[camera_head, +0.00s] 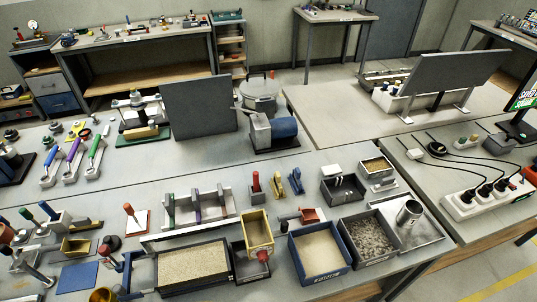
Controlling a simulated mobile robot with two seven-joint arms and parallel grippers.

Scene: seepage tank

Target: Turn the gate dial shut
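Neither of my grippers is in view. A black-rimmed tank of pale sand (195,265) sits near the front edge of the bench. At its right end is a small dark stand with a dark red round knob (263,255), just below a yellow bin (257,228). This knob may be the gate dial, but it is too small to tell, and its turn position cannot be read. Nothing is touching it.
A blue-rimmed tray of pale material (320,253) and a dark tray of gravel (368,237) stand to the right. Handled tools (73,160) and small fixtures crowd the left. A dark upright panel (201,106) stands behind. The bench middle has bare room.

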